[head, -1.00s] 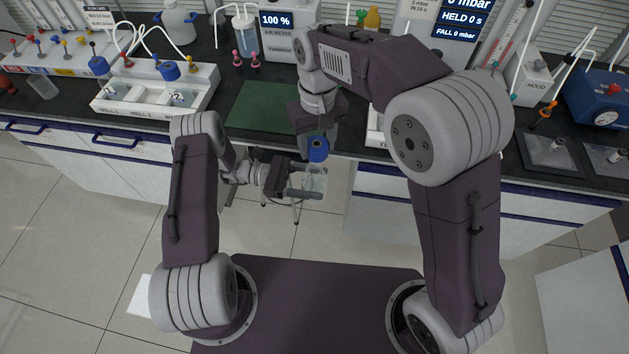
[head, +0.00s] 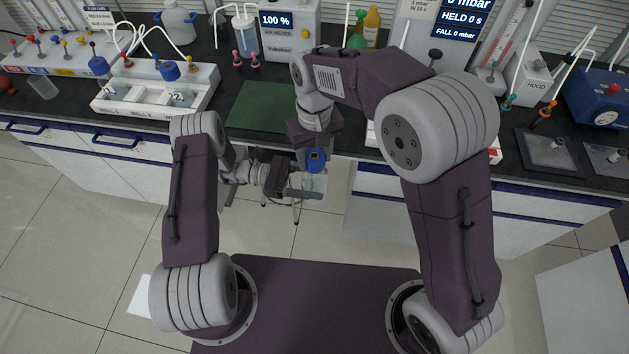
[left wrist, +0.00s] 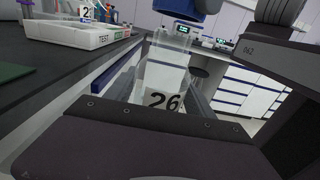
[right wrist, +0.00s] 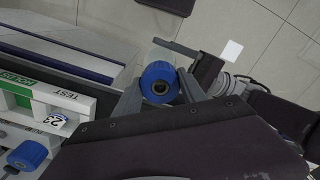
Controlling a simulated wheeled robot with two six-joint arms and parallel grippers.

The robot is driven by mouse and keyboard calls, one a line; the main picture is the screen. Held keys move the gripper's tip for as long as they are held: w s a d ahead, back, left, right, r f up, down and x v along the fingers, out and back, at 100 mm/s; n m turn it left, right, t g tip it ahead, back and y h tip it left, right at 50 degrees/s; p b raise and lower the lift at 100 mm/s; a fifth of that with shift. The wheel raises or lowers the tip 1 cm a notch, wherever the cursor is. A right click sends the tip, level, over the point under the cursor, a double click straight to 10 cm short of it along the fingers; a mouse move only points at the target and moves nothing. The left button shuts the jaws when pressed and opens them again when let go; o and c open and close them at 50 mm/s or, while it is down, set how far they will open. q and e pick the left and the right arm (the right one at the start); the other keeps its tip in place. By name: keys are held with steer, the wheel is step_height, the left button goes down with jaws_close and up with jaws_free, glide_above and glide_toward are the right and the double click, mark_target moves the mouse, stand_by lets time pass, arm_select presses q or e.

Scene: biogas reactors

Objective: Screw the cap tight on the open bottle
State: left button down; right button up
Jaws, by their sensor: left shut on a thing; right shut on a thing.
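The open bottle (head: 314,184) is clear, with a "26" label (left wrist: 162,100) in the left wrist view. My left gripper (head: 306,192) is shut on its body and holds it upright in front of the bench. The blue cap (head: 316,160) is in my right gripper (right wrist: 160,90), which is shut on it from above. The cap has a dark round centre in the right wrist view.
The bench's front edge is just behind the held bottle. Several instruments stand along the back.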

mark_target(314, 182)
stand_by(0.7)
steer(key=shift+f, duration=0.85)
steer(key=shift+f, duration=0.55)
